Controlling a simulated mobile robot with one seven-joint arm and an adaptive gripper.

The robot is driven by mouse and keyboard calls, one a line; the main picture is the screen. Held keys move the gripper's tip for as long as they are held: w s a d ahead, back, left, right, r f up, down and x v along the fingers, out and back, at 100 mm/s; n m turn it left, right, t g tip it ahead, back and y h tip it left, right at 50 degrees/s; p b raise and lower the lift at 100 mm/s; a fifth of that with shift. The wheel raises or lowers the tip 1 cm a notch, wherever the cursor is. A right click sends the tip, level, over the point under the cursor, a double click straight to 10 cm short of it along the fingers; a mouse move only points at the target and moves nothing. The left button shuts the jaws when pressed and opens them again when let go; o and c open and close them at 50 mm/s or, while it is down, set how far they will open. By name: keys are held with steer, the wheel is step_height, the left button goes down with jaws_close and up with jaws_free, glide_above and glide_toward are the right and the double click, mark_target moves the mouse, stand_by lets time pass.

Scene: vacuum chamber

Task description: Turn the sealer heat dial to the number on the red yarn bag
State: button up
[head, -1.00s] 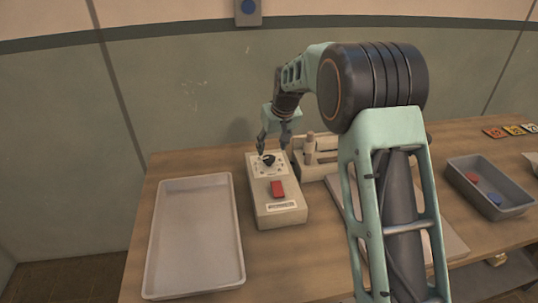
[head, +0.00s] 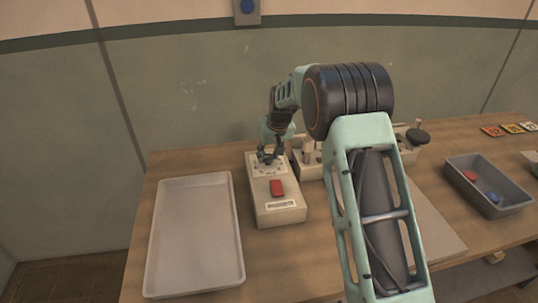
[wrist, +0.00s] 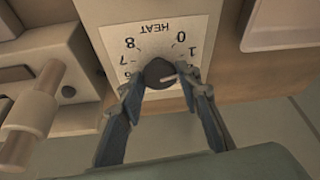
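The heat dial (wrist: 158,72) is a dark round knob on a white scale, which shows upside down in the wrist view. Its pale pointer mark points right, below the 1; 0, 1, 7 and 8 are readable, and lower numbers are partly covered. My gripper (wrist: 162,86) has one fingertip on each side of the knob, very close to it; whether both touch it is unclear. In the head view my gripper (head: 269,160) is down at the dial end of the beige sealer (head: 260,206). I cannot make out a red yarn bag for certain.
A red card-like item (head: 492,131) lies at the back right beside yellow and pale ones; their markings are unreadable. An empty grey tray (head: 197,176) is left of the sealer. A beige holder (wrist: 75,95) stands close beside it.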

steer(key=c, duration=0.4)
steer(key=m, duration=0.1)
steer(key=m+h, duration=0.1)
steer(key=shift+s+a+m, duration=0.1)
steer(key=shift+a+m, duration=0.1)
steer(key=shift+m, duration=0.2)
steer(key=m+h, duration=0.1)
steer(key=m, duration=0.1)
steer(key=shift+a+m+b, duration=0.1)
steer(key=shift+m+b, duration=0.2)
steer(key=shift+b, duration=0.05)
steer(key=m+h, duration=0.1)
steer(key=m, duration=0.3)
steer(key=shift+a+h, duration=0.1)
steer(key=shift+h, duration=0.3)
steer(key=shift+a+m+g+h+p, duration=0.1)
steer(key=shift+m+g+h+p, duration=0.45)
steer(key=shift+m, duration=1.55)
